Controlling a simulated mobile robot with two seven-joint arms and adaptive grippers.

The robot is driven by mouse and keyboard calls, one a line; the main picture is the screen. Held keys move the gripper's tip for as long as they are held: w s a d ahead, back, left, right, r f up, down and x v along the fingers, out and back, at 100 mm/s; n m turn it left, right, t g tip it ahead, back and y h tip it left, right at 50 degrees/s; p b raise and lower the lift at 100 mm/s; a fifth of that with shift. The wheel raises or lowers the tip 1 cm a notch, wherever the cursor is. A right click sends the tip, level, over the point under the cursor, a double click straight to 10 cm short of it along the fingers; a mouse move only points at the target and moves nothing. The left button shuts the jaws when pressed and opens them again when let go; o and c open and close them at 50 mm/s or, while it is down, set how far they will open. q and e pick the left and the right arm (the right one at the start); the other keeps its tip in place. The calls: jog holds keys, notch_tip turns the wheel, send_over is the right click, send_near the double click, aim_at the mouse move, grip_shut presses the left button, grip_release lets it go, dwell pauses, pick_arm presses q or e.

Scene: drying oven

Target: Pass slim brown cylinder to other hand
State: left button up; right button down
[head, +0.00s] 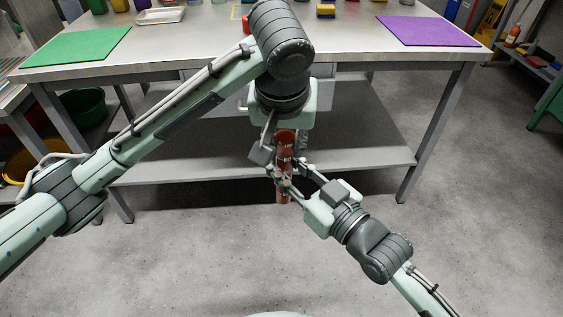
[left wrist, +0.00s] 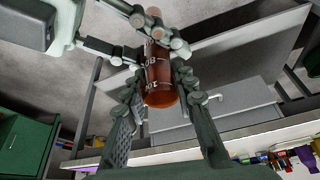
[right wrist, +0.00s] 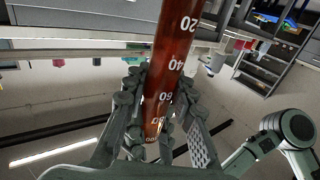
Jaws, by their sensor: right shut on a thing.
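The slim brown cylinder (head: 286,143), translucent with white graduation marks, stands roughly upright in the air before the workbench. My right gripper (head: 286,181) is shut on its lower part from the right; the right wrist view shows the cylinder (right wrist: 176,45) between the fingers. My left gripper (head: 281,153) reaches down from above, around the cylinder's upper part. In the left wrist view its fingers flank the cylinder (left wrist: 160,78) with small gaps, so it looks open. The right gripper's fingers are beyond, farther along the cylinder. The arm and fingers hide parts of it.
The workbench (head: 350,50) is behind the grippers, with a lower shelf (head: 350,150). A green mat (head: 78,46) lies at its left, a purple mat (head: 427,31) at its right, and a metal tray (head: 160,16) at the back. The floor in front is clear.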

pick_arm(q)
jog(key=o, duration=0.5)
jog(key=shift+d, duration=0.15)
jog(key=shift+r, duration=0.15)
